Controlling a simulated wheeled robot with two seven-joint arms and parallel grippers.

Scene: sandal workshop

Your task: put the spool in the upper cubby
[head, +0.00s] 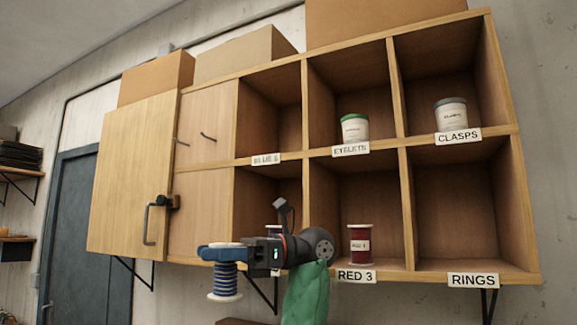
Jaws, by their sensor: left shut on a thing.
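My left gripper (222,253) is shut on a spool (225,283) of blue thread with pale ends. The spool hangs upright below the fingers, in front of and below the lower left of the wall shelf (398,205). The upper open cubby (272,102), with a label that seems to read BLUE 6 (266,159), looks empty; it is above and to the right of the spool. The open cubby below it (268,190) is partly hidden by my gripper. My right gripper is not in view.
A red spool (360,245) stands in the RED 3 cubby. A green-lidded tub (355,128) and a grey-lidded tub (451,114) stand in upper cubbies. The RINGS cubby (460,215) looks empty. A wooden door (130,175) with a dark handle is at the shelf's left. Boxes (245,55) sit on top.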

